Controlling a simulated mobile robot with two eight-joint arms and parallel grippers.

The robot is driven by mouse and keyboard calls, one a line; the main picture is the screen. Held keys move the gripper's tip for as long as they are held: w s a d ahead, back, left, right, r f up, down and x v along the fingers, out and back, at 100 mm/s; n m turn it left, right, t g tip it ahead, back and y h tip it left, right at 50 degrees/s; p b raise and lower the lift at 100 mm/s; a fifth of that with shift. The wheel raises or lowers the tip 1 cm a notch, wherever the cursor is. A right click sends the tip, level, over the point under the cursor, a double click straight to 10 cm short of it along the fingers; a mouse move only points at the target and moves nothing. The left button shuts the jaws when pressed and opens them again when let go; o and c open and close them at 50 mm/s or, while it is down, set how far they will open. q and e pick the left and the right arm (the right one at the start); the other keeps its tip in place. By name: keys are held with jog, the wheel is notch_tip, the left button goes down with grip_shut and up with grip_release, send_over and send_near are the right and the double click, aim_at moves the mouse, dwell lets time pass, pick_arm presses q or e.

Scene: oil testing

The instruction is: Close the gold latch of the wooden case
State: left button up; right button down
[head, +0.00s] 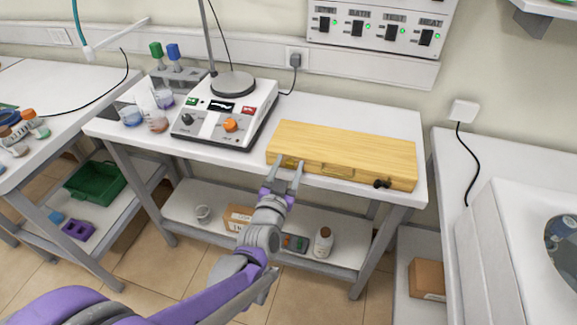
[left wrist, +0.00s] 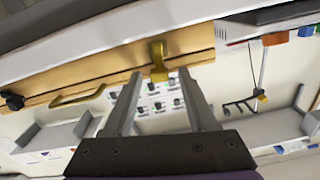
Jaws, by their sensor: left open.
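The wooden case (head: 348,145) lies flat on the white table, its lid down. Its gold latch (left wrist: 158,62) is on the front face and shows between the finger ends of my left gripper (left wrist: 160,78) in the left wrist view. I cannot tell whether the gripper touches the latch. In the head view my left gripper (head: 288,163) is open and empty at the left part of the case's front, covering most of the latch there. A gold handle (left wrist: 78,95) and a black latch (head: 382,183) are also on the front face. My right gripper is out of view.
A white hotplate device (head: 228,112) with a round plate stands left of the case, with beakers and a tube rack beyond it. A control panel (head: 383,25) hangs on the wall. A lower shelf (head: 183,210) holds a bottle and boxes. Some bare table is right of the case.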

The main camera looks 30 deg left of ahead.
pick_arm(q)
jog(key=shift+c, duration=0.3)
grip_shut()
jog(key=shift+s+a+n, duration=0.1)
jog(key=shift+a+n, duration=0.2)
jog(key=shift+n, duration=0.8)
jog(key=shift+o, duration=0.3)
grip_release()
jog(key=p+v, duration=0.1)
jog(key=v, duration=0.9)
jog(key=shift+s, duration=0.4)
